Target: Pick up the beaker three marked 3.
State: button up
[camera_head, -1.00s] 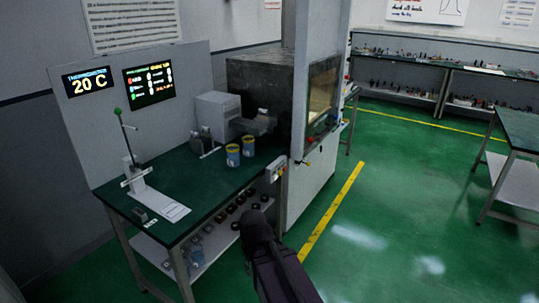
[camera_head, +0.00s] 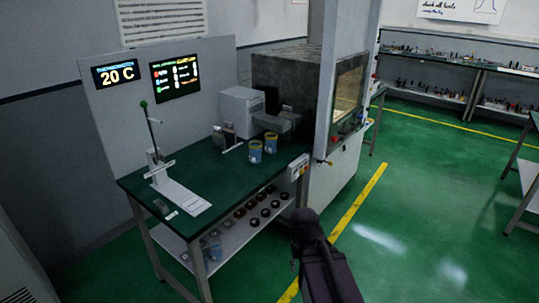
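A clear bluish vessel (camera_head: 214,247) sits on the lower shelf at the front left. My dark arm rises from the bottom edge in front of the table's right end. Its fingers cannot be made out, and it is apart from the containers.
The green table (camera_head: 190,172) carries a white stand (camera_head: 165,180) at left and a white box (camera_head: 241,110). Several dark round items (camera_head: 253,211) lie on the lower shelf. A tall cabinet (camera_head: 335,145) stands right of the table. Green floor (camera_head: 420,210) is clear to the right.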

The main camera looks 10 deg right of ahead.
aim_at(271, 143)
jog(key=u, duration=0.3)
jog(key=i, duration=1)
jog(key=z, duration=0.3)
